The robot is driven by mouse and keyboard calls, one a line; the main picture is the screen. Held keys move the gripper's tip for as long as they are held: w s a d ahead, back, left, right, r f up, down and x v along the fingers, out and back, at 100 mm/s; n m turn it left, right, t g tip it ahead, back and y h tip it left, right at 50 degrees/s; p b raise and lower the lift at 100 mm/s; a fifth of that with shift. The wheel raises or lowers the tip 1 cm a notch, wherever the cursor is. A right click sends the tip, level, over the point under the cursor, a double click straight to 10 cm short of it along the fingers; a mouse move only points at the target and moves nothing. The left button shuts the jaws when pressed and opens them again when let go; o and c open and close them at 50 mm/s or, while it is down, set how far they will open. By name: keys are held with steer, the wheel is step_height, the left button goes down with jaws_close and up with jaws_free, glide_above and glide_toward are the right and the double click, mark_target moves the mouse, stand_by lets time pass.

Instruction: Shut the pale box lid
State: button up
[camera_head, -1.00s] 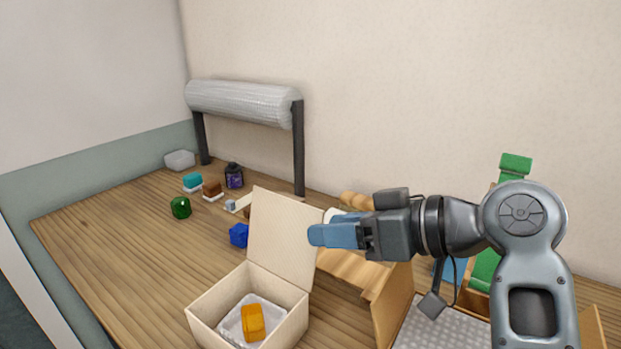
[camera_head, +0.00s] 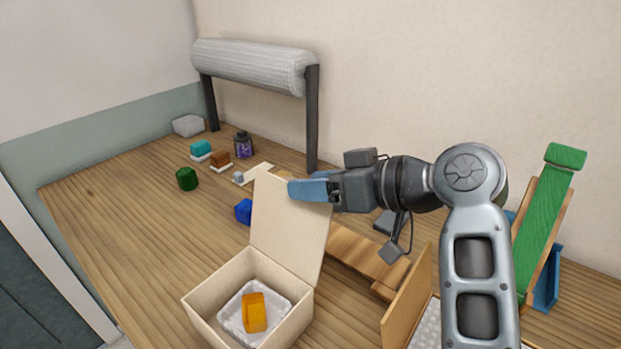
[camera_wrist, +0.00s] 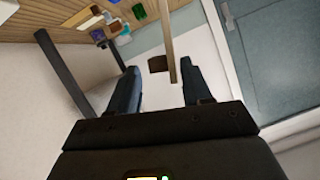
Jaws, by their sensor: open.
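The pale box (camera_head: 207,311) stands open on the table. Its lid (camera_head: 285,231) stands up from the back edge, leaning slightly back. An orange block (camera_head: 254,312) lies on a white tray (camera_head: 283,303) inside the box. My gripper (camera_head: 292,189) is at the top edge of the lid, its blue fingers overlapping that edge in the head view. In the wrist view my gripper (camera_wrist: 158,70) is open, and a thin pale strip, apparently the lid edge-on (camera_wrist: 168,35), passes between the fingers nearer the right one. I cannot tell whether they touch.
A bubble-wrap roll (camera_head: 255,65) on dark posts stands at the back. A blue block (camera_head: 243,211), a green piece (camera_head: 187,179) and a dark purple jar (camera_head: 243,146) lie behind the box. A wooden board (camera_head: 407,303) stands to the right. The table left of the box is clear.

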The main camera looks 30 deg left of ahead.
steer(key=shift+a+f, duration=0.25)
steer(key=shift+a, duration=0.3)
jaws_close()
